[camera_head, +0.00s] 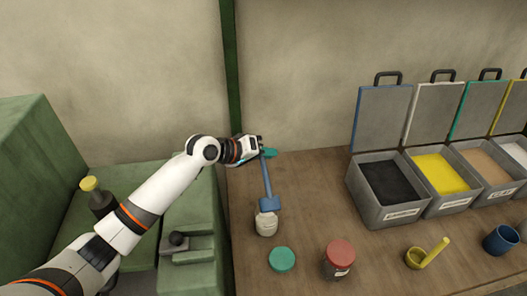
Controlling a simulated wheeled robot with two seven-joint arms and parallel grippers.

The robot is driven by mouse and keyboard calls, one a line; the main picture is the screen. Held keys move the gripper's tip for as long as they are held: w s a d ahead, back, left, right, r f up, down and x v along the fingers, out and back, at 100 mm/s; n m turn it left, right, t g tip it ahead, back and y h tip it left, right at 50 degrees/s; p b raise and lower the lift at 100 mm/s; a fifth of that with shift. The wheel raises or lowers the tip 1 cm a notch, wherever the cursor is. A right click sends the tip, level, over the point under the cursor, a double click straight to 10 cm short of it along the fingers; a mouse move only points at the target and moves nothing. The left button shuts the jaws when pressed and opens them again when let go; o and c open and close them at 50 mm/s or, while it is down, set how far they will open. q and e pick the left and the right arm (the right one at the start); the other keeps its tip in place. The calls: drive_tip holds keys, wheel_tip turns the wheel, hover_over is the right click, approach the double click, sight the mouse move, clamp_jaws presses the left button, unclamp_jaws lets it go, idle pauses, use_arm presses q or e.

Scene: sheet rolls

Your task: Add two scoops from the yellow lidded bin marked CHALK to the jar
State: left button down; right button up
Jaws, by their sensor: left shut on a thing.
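My left gripper (264,151) is shut on the handle of a blue scoop (267,180). The scoop hangs down from it, its bowl just above or at the mouth of a small whitish jar (266,226); I cannot tell whether they touch, nor see what the bowl holds. A teal lid (282,260) lies on the bench beside the jar. The yellow-lidded bin (518,148) stands at the right edge, lid raised, white powder showing, partly cut off; its label is too small to read. My right gripper is not in view.
Open bins with blue, white and green lids hold black, yellow and tan powder (484,165). A red-lidded jar (338,262), a yellow scoop (430,254) and a blue cup (500,241) stand along the front. The bench between jar and bins is clear.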

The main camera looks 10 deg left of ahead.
use_arm(q)
drive_tip(key=s+d+r+m+t, duration=0.5)
drive_tip(key=s+r+m+t, duration=0.1)
drive_tip(key=s, duration=0.5)
drive_tip(key=shift+d+r+m+t, duration=0.15)
drive_tip(key=shift+r+m+t, duration=0.2)
drive_tip(key=shift+m+t, duration=0.45)
